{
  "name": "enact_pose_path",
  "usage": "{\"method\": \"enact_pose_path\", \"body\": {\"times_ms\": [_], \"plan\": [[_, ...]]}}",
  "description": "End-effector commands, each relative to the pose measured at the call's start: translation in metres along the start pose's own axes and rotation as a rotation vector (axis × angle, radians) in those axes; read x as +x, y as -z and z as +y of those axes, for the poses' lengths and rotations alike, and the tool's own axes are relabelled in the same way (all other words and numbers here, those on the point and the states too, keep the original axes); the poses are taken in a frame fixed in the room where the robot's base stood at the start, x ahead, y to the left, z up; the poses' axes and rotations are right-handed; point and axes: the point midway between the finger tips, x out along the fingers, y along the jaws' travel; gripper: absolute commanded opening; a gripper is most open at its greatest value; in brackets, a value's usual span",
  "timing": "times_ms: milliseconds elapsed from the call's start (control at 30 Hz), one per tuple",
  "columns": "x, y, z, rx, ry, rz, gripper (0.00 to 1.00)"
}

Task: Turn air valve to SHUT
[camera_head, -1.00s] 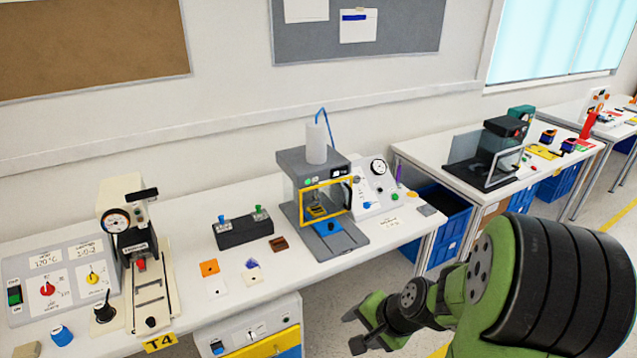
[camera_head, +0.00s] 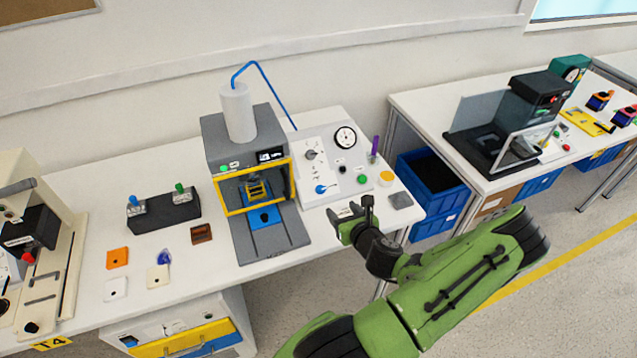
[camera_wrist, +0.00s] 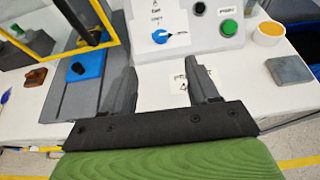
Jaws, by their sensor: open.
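A blue rotary knob (camera_head: 321,189), which looks like the air valve, is on the lower left of a white control panel (camera_head: 345,178) right of the press. In the wrist view the blue knob (camera_wrist: 160,36) is at the top middle, with its pointer toward the right and small printed labels around it too blurred to read. My gripper (camera_head: 356,208) is open and empty at the table's front edge, in front of the panel. In the wrist view its two fingers (camera_wrist: 161,80) point toward the panel, with the knob beyond them and apart from them.
A grey press (camera_head: 243,139) with a yellow-framed guard stands left of the panel. The panel also bears a gauge (camera_head: 345,137), a green button (camera_head: 362,180) and a black button (camera_head: 342,169). A purple-topped tool (camera_head: 374,148), a yellow-orange pot (camera_head: 386,178) and a grey block (camera_head: 401,201) stand at right.

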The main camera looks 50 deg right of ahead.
Motion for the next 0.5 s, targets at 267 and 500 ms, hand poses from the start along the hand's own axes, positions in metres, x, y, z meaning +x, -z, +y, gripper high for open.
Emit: {"method": "enact_pose_path", "body": {"times_ms": [267,500], "plan": [[0.069,-0.002,0.002,-0.010,-0.003,-0.003,0.60],[0.125,-0.002,0.002,-0.008,-0.003,-0.003,0.60]]}}
